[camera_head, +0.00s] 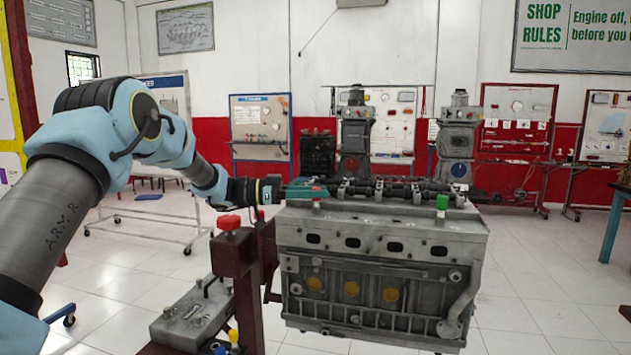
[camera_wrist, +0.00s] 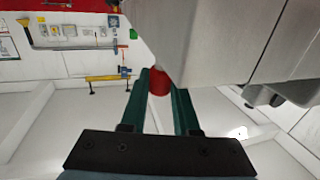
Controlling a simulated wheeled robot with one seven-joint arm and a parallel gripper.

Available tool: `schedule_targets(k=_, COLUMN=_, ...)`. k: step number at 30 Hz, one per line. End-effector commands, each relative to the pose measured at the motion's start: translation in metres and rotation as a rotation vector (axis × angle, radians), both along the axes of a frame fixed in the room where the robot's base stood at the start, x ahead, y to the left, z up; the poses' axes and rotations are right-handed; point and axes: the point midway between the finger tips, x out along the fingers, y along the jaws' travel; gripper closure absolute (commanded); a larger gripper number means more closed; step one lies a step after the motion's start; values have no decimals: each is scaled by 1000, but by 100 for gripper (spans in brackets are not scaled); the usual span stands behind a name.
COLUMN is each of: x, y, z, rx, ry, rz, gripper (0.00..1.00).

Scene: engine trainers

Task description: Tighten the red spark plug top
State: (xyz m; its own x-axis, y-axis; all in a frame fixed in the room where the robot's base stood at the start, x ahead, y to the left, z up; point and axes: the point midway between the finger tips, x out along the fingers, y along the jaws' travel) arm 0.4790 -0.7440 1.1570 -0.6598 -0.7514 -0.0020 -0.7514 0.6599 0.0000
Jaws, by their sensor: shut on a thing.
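The red spark plug top (camera_head: 316,188) is at the left end of the engine's upper face, mostly covered by my gripper in the head view. In the wrist view the red top (camera_wrist: 159,84) sits between the two green fingertips. My gripper (camera_head: 308,190) is shut on it, reaching in level from the left. It also shows in the wrist view (camera_wrist: 160,90). The grey engine block (camera_head: 385,228) stands on a dark red stand, and its side (camera_wrist: 215,45) fills the upper right of the wrist view. The threads under the top are hidden.
A green top (camera_head: 442,202) stands at the engine's right end. A red knob (camera_head: 229,222) sits on the dark red stand (camera_head: 236,265) below my arm.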

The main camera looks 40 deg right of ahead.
Motion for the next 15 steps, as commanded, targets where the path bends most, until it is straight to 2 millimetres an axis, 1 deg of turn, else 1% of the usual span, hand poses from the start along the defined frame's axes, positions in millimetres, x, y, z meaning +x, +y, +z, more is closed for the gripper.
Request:
schedule_targets(k=6, x=0, y=-1, z=1, rx=-2, ry=-1, rz=-133, gripper=100)
schedule_targets(k=15, x=0, y=-1, z=1, rx=-2, ry=-1, rz=-221, gripper=100)
